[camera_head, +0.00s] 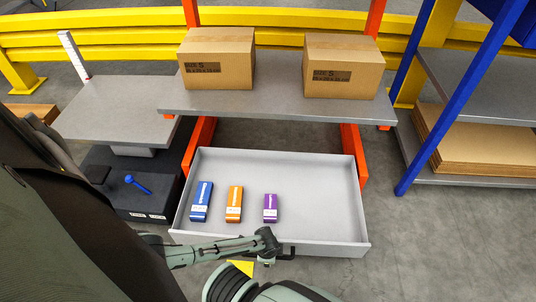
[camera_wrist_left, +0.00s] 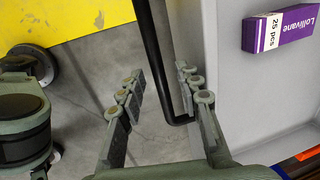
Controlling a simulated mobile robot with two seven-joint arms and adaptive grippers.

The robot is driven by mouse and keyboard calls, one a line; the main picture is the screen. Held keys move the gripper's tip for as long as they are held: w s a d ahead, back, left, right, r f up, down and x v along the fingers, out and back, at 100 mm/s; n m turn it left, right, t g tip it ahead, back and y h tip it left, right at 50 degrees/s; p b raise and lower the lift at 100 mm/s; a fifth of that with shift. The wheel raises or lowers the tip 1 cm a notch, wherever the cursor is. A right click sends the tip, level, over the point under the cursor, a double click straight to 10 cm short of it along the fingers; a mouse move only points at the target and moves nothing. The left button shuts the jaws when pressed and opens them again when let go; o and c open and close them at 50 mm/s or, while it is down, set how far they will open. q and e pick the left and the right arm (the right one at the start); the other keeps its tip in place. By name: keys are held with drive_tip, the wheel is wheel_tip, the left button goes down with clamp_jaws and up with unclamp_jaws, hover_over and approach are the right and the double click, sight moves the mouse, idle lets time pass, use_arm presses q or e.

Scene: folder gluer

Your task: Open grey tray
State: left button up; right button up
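The grey tray (camera_head: 320,235) is a wide, shallow drawer below the shelf in the head view and stands pulled out. It holds a blue box (camera_head: 201,200), an orange box (camera_head: 234,203) and a purple box (camera_head: 270,208). My left gripper (camera_head: 270,250) is at the middle of the tray's front wall. In the left wrist view, the black handle bar (camera_wrist_left: 153,62) runs between the open fingers (camera_wrist_left: 160,85), with a gap on the left finger's side. The purple box (camera_wrist_left: 282,28) lies inside the tray wall there. My right gripper is not in view.
Two cardboard boxes (camera_head: 218,60) (camera_head: 343,66) stand on the grey shelf (camera_head: 275,100) above the tray. A grey platform (camera_head: 118,108) is at left, and a blue-framed rack (camera_head: 470,75) with flat cardboard is at right. Floor is clear right of the tray.

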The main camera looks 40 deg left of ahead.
use_arm(q)
drive_tip(key=shift+r, duration=0.1)
wheel_tip(320, 180, up, 12)
drive_tip(key=s+d, duration=0.1)
drive_tip(key=s, duration=0.1)
drive_tip(key=shift+f, duration=0.2)
drive_tip(key=shift+d, duration=0.1)
idle(0.5)
